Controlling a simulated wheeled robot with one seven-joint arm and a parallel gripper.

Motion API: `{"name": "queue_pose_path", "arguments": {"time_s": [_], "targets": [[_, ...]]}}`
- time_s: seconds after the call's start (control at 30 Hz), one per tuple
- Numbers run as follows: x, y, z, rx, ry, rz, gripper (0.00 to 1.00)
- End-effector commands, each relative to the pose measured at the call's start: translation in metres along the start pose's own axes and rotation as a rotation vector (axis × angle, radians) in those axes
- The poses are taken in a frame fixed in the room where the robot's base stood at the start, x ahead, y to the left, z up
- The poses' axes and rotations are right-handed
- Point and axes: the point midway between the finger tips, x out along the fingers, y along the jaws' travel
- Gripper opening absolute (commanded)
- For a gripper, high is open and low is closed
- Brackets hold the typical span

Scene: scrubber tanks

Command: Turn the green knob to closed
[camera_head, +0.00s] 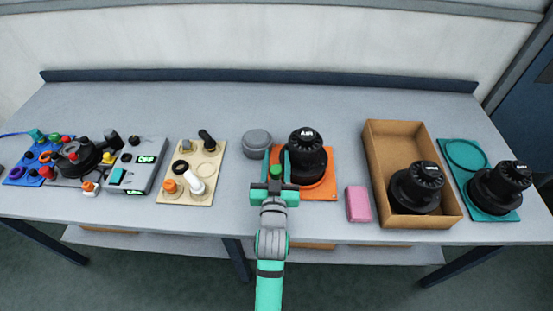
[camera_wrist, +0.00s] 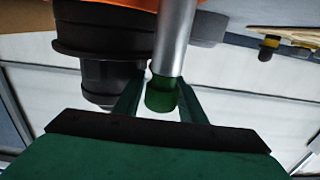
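The green knob (camera_head: 276,172) sits in front of the black tank on the orange plate. In the wrist view the green knob (camera_wrist: 162,97) is at the end of a grey metal stem. My gripper (camera_head: 276,165) reaches over the table from the front, with one finger on each side of the knob. In the wrist view my gripper (camera_wrist: 158,88) shows a light gap between the left finger and the knob; contact on the right side is unclear. The knob's open or closed marking cannot be read.
The black tank (camera_head: 306,156) stands close by on its orange plate (camera_head: 322,190). A pink block (camera_head: 358,204) and a cardboard box (camera_head: 373,175) holding another black tank are to the right. A grey round lid (camera_head: 256,140) and a beige board (camera_head: 207,163) are to the left.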

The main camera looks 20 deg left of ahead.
Motion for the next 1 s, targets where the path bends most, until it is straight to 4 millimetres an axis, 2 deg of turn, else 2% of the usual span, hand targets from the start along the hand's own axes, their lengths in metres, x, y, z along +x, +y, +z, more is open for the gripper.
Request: {"name": "queue_pose_path", "arguments": {"time_s": [0.57, 1.0], "targets": [[0.0005, 0.0018, -0.0006, -0.001, 0.001, -0.003, 0.47], [0.0005, -0.0034, -0.001, 0.0, 0.002, -0.117, 0.47]]}}
